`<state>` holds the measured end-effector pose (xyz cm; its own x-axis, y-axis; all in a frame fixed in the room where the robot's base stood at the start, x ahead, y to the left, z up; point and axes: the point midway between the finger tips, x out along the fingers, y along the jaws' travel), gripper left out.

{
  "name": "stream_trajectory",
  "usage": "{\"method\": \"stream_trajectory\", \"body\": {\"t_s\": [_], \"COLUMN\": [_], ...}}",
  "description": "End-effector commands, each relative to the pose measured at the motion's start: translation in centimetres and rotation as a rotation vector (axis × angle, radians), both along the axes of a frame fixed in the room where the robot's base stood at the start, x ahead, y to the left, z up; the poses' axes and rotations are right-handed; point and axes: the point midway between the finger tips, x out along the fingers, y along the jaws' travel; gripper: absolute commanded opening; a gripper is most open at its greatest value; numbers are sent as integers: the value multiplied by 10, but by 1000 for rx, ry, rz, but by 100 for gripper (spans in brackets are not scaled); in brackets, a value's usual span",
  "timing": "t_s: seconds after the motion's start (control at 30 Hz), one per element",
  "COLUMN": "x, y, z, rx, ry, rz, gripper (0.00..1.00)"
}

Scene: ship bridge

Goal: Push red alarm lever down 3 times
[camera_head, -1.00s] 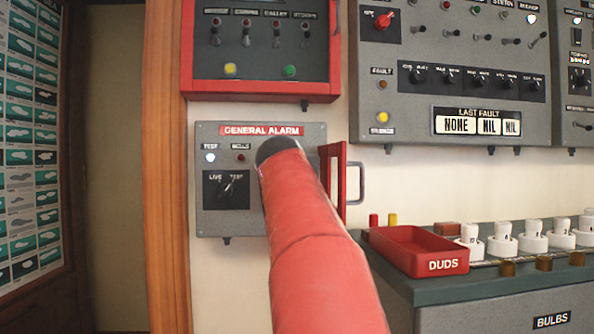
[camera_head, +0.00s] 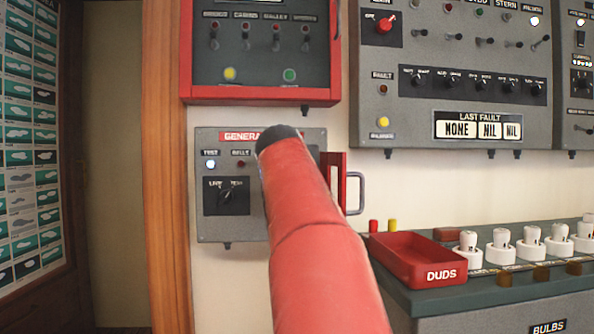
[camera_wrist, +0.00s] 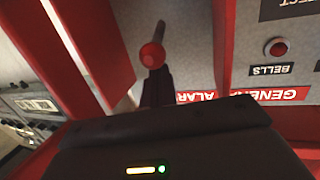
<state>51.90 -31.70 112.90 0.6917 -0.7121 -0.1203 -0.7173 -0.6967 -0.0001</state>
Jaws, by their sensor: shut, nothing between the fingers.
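The grey general alarm panel (camera_head: 228,222) is on the wall in the head view, with an open red-framed cover (camera_head: 336,180) at its right. My red arm hides the panel's right part and the lever there. In the wrist view, where lettering is upside down, the red ball knob of the alarm lever (camera_wrist: 152,55) shows with its thin stem running toward the picture's top. My gripper (camera_wrist: 156,82) is shut and empty, its dark fingers right by the knob in the picture. I cannot tell whether they touch it. The head view hides the gripper behind my arm.
A red-framed switch box (camera_head: 262,97) is just above the alarm panel. A red DUDS tray (camera_head: 420,262) and several white bulb holders stand on the counter at the lower right.

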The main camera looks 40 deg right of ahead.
Motion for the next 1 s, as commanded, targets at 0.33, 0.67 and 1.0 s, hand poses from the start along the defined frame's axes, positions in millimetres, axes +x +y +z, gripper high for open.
{"method": "stream_trajectory", "body": {"t_s": [0.33, 0.67, 1.0], "x": [0, -11, -34], "y": [0, 7, 22], "z": [8, 9, 12], "rx": [0, -1, -1], "ry": [0, -1, -1], "rz": [0, 0, 1], "gripper": [0, 0, 0]}}
